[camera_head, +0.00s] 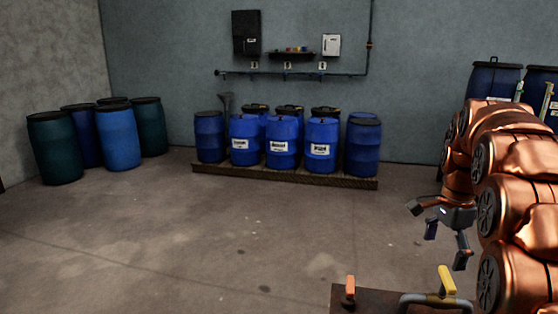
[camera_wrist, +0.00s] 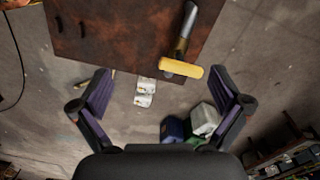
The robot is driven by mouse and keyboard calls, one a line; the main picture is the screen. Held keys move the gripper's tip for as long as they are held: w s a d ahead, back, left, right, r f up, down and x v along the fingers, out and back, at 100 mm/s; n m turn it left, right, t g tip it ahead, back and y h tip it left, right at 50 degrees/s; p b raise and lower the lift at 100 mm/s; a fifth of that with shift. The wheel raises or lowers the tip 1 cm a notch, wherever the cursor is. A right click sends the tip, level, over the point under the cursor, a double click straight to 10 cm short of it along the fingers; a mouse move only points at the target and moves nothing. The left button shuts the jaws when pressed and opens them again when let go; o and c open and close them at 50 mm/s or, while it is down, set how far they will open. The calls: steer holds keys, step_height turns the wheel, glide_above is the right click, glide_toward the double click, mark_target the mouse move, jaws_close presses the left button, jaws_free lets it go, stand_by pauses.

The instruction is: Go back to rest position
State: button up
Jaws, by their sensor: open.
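My gripper (camera_head: 437,234) hangs from the copper-coloured arm at the right of the head view. Its fingers are spread apart with nothing between them. In the wrist view, my gripper (camera_wrist: 160,75) shows both dark fingers wide apart over the floor. A rusty brown flat surface (camera_wrist: 115,30) lies beyond the fingertips at the top of that view. A grey bar with a yellow grip (camera_wrist: 180,68) reaches over its edge. The gripper touches nothing that I can see.
In the head view, the brown surface (camera_head: 378,300) is at the bottom, with a yellow-gripped handle (camera_head: 447,282) and an orange-topped piece (camera_head: 350,290). Blue drums (camera_head: 283,140) stand on a wooden pallet (camera_head: 280,178) by the wall. More drums (camera_head: 120,138) stand left. The middle floor is clear.

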steer(key=s+a+f+n+p, duration=0.2)
steer(key=s+a+n, duration=0.7)
steer(key=s+a, duration=0.5)
steer(key=s+a+f+n, duration=0.1)
steer(key=s+f+n, duration=0.1)
steer(key=s, duration=0.3)
steer(key=s+a+f+n+g, duration=0.1)
steer(key=s+a+n, duration=0.1)
steer(key=s, duration=0.4)
steer(key=s+a+f+n+p, duration=0.1)
steer(key=s+a+f+n, duration=0.1)
steer(key=s+n, duration=0.2)
steer(key=shift+s+f, duration=0.3)
steer(key=shift+s, duration=0.7)
